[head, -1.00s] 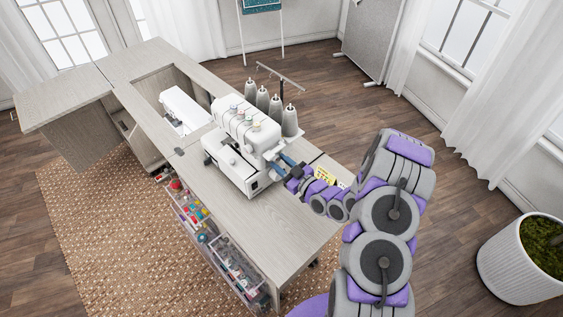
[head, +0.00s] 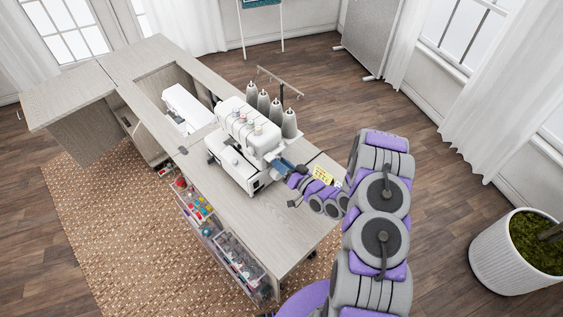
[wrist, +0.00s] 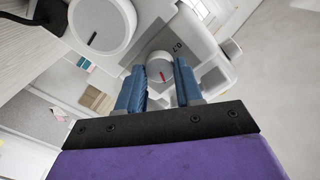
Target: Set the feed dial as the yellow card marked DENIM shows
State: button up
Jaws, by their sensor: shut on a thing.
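The white overlock machine (head: 243,150) stands on the cabinet top, and my gripper (head: 284,167) is at its right side. In the wrist view, a small round dial with a red mark (wrist: 161,69) sits between the two blue fingers of my gripper (wrist: 160,78), which is shut on it. The printed "0.7" (wrist: 177,47) is on the grey panel beside it. A larger white knob with a black mark (wrist: 101,27) is to the upper left. The yellow card (head: 323,174) lies on the cabinet behind my arm; its writing is too small to read. The dial is hidden in the head view.
Several grey thread cones (head: 276,113) stand behind the machine. A second white machine (head: 184,108) sits in the cabinet opening. The cabinet top (head: 262,218) is clear in front. A planter (head: 518,255) stands on the floor at right.

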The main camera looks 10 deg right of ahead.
jog(key=shift+w+d+r+m, duration=0.1)
jog(key=shift+d+m, duration=0.05)
jog(key=shift+m, duration=0.45)
jog(key=o, duration=1)
jog(key=shift+o, duration=0.2)
jog(key=p+v, duration=0.1)
jog(key=v, duration=1.6)
jog(key=shift+d, duration=0.15)
